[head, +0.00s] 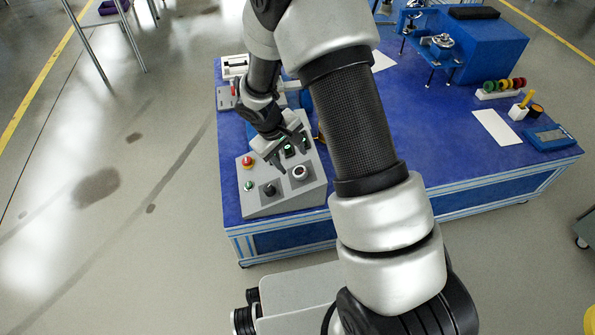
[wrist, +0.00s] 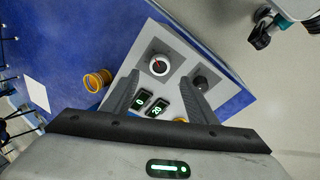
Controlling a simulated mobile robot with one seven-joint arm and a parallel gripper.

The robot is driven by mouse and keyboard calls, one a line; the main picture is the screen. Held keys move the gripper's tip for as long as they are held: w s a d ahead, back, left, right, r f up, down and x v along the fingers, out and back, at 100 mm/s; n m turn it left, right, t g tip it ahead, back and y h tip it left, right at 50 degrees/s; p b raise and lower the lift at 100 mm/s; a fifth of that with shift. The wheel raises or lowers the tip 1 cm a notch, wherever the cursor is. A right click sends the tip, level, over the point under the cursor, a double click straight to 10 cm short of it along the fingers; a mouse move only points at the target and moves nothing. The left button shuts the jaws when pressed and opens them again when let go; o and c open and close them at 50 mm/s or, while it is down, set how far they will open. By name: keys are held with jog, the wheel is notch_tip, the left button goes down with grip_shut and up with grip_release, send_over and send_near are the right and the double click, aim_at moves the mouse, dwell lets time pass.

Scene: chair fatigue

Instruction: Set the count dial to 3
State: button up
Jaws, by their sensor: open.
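A sloped grey control panel (head: 269,204) stands at the near left corner of the blue table. It bears a dial with a white face (head: 300,172) and a black knob (head: 269,189). In the wrist view the white dial (wrist: 159,65) has a red mark, and the black knob (wrist: 199,82) is to its right. I cannot read the labels. My gripper (head: 283,147) is open and empty above the panel. In the wrist view its fingertips (wrist: 162,82) straddle the view of the dial, apart from it.
A red button (head: 247,162) and a green button (head: 248,186) are at the panel's left side. An orange coil-like ring (wrist: 98,80) lies beside the panel. White paper, a blue fixture (head: 485,45) and small items occupy the table's right part. Bare blue surface lies between.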

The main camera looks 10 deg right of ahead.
aim_at(299, 171)
jog(key=b+x, duration=0.1)
jog(key=x, duration=0.6)
jog(key=shift+d+f+b, duration=0.1)
jog(key=shift+f+b, duration=0.2)
jog(key=shift+b, duration=0.1)
jog(key=c, duration=1.1)
jog(key=shift+o, duration=0.2)
